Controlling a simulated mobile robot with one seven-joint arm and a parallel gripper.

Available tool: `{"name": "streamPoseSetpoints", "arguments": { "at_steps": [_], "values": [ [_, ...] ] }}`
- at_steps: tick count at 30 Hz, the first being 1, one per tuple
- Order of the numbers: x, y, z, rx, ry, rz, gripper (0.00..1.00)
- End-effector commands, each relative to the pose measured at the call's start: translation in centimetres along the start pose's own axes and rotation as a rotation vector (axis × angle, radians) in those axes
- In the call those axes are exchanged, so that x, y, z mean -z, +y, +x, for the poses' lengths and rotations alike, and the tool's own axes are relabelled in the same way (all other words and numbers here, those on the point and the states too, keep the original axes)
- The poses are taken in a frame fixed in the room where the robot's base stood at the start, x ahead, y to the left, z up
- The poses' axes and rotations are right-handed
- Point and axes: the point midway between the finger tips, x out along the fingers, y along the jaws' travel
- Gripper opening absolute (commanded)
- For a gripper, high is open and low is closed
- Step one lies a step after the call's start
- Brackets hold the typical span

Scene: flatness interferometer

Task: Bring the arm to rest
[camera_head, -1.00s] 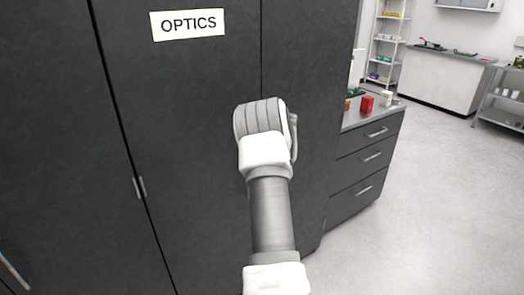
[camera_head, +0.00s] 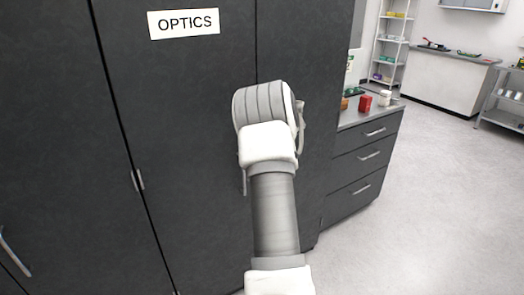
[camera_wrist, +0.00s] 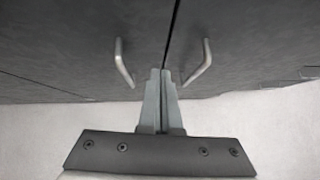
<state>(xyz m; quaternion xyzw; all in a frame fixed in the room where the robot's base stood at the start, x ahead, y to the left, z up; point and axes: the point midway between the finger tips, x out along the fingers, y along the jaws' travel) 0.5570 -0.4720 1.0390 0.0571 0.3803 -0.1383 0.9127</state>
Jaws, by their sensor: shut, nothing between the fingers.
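My gripper (camera_wrist: 160,77) shows in the wrist view with its two grey fingers together and nothing between them. Its tips point toward the dark cabinet doors, near the seam between two handles, the left handle (camera_wrist: 123,62) and the right handle (camera_wrist: 198,62). I cannot tell how far the tips are from the doors. In the head view my arm (camera_head: 274,210) reaches up and forward in front of the dark cabinet (camera_head: 190,120). The gripper itself is hidden there behind the arm.
The tall cabinet carries an OPTICS sign (camera_head: 184,23) and its doors look shut. To the right stands a drawer counter (camera_head: 362,160) with a red item (camera_head: 365,104) and a white jar (camera_head: 385,98) on top. Open pale floor (camera_head: 430,220) lies at the right.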

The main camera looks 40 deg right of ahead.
Motion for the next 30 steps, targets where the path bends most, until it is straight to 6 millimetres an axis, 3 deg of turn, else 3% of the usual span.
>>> {"name": "streamPoseSetpoints", "arguments": {
  "at_steps": [3,9,22,26,30],
  "values": [
    [-0.1,-0.2,-2.4,0.001,-0.002,-0.001,0.0],
    [0.0,-0.4,-4.9,0.001,0.0,-0.001,0.0],
    [-0.3,-0.2,-5.8,0.003,-0.008,0.01,0.0],
    [-3.0,1.2,-7.4,0.021,-0.085,0.115,0.0],
    [-7.7,4.2,-11.2,0.043,-0.238,0.38,0.0]
  ]
}}
